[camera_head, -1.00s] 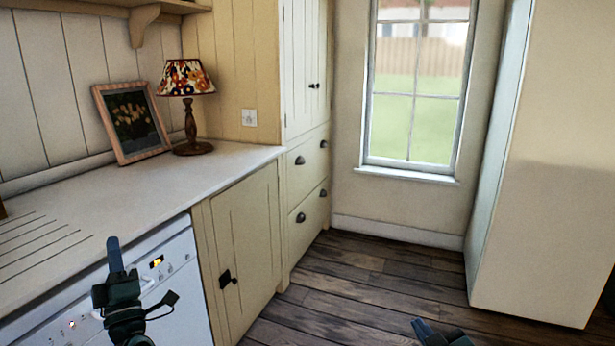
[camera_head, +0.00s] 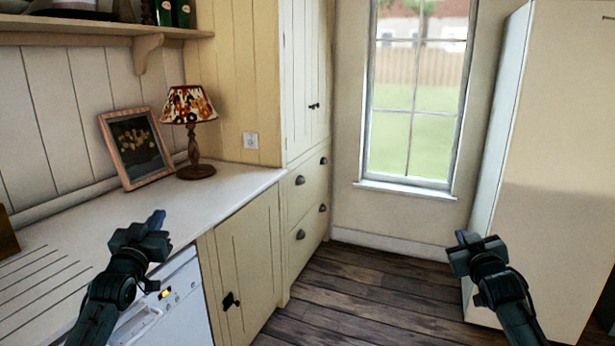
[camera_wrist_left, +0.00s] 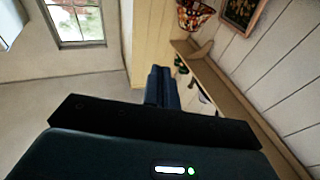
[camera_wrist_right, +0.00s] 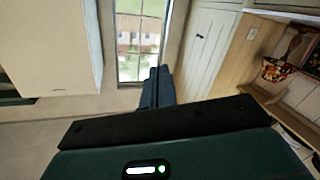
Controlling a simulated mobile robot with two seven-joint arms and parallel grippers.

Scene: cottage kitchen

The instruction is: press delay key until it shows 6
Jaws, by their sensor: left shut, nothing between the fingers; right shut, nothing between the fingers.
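The white appliance (camera_head: 185,312) is built in under the counter at the lower left of the head view. Its small orange-lit display (camera_head: 166,293) shows on the front panel, too small to read. The delay key cannot be made out; my left arm covers part of the panel. My left gripper (camera_head: 157,218) is shut and empty, raised above the front edge of the counter; it also shows in the left wrist view (camera_wrist_left: 160,85). My right gripper (camera_head: 463,238) is shut and empty, in the air in front of the tall cabinet at right; it also shows in the right wrist view (camera_wrist_right: 157,86).
The white counter (camera_head: 110,215) carries a framed picture (camera_head: 137,147) and a lamp (camera_head: 190,130) at the back. A cream cupboard door (camera_head: 245,265) stands right of the appliance. A window (camera_head: 413,100) is behind. The wooden floor in the middle is clear.

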